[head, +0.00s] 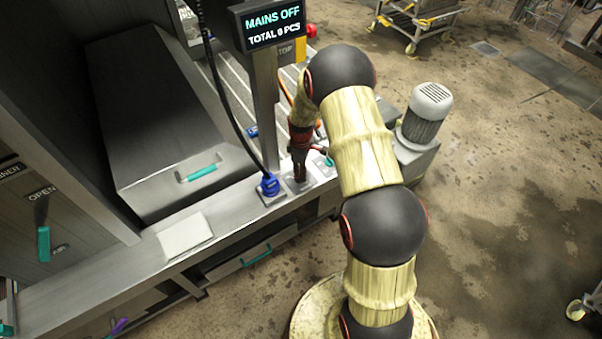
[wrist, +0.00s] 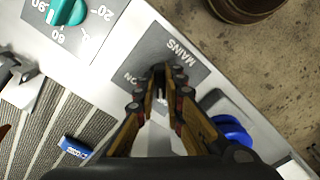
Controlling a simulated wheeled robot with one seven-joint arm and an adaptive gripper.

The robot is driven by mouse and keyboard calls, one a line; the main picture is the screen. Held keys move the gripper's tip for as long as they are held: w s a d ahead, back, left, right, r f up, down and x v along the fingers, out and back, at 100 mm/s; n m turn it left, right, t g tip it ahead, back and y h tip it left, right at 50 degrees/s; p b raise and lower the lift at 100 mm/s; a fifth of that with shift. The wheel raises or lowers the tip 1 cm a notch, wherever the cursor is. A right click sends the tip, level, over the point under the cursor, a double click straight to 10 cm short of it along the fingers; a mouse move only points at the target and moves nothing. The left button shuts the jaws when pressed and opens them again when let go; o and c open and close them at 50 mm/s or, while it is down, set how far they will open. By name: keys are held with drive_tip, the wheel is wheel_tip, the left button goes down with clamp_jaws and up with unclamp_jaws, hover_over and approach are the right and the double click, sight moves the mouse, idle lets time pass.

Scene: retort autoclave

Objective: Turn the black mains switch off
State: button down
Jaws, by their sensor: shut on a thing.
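The black mains switch (wrist: 158,74) sits on a dark grey plate (wrist: 181,69) marked MAINS and ON in the wrist view. My gripper (wrist: 164,92) is over the plate, its two fingers closed around the switch from both sides. The fingers partly cover the switch, so its exact angle is hard to tell. In the head view my gripper (head: 300,176) points down onto the ledge of the machine, and the switch is hidden there. The display (head: 272,25) on the post reads MAINS OFF and TOTAL 0 PCS.
A blue plug with a black cable (head: 269,184) stands close beside my gripper. A teal dial (wrist: 68,10) is on the same ledge. The display post (head: 265,110) rises just behind. A grey motor (head: 427,112) stands to the right. Floor at right is open.

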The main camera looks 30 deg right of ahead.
drive_tip(key=shift+n, duration=0.4)
drive_tip(key=c, duration=2)
unclamp_jaws()
drive_tip(key=shift+o, duration=0.6)
drive_tip(key=shift+r, duration=0.15)
wheel_tip(320, 180, up, 12)
